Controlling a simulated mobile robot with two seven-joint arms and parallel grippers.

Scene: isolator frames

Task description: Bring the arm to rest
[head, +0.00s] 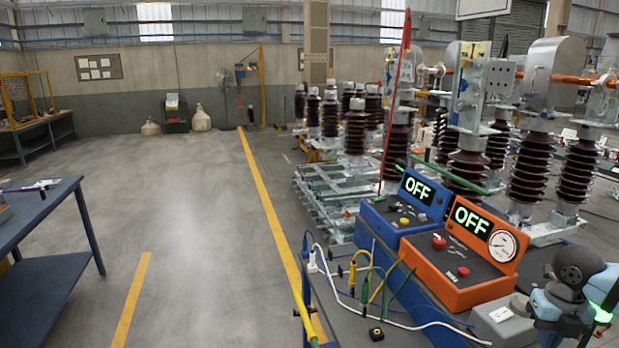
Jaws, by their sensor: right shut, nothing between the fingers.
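My right arm and gripper (562,318) show at the lower right corner, beside the orange and blue test boxes. The dark round wrist joint and pale blue links are clear, with a green light on the right side. The gripper is shut and holds nothing; its fingertips are hard to make out and partly cut off by the lower edge. My left gripper is not in view.
An orange box (462,272) and a blue box (408,205), both reading OFF, stand on a bench with cables (370,285) and a small grey box (502,318). Tall brown insulators (530,170) stand behind. A blue table (45,270) is left; floor between is clear.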

